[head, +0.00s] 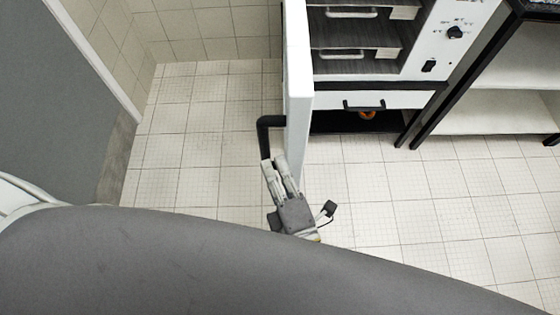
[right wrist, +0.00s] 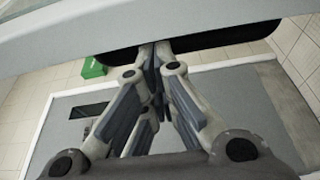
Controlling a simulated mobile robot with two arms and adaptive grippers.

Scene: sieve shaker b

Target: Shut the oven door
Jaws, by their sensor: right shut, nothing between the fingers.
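The white oven door (head: 298,95) stands wide open, seen nearly edge-on in the head view, swung out from the oven (head: 413,60) towards me. Its black handle (head: 265,135) sticks out on the door's left face. My right gripper (head: 279,161) is shut and empty, with its fingertips at the lower end of the handle, beside the door. In the right wrist view the shut fingertips (right wrist: 156,50) reach up to the dark handle (right wrist: 215,38) under the pale door (right wrist: 150,22). Whether they touch it I cannot tell. My left gripper is out of view.
The oven shows racks with pale handles and a black knob (head: 455,32). A drawer with a black handle (head: 364,106) sits below. A black-framed shelf unit (head: 510,95) stands at the right. The tiled floor (head: 190,135) left of the door is clear.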

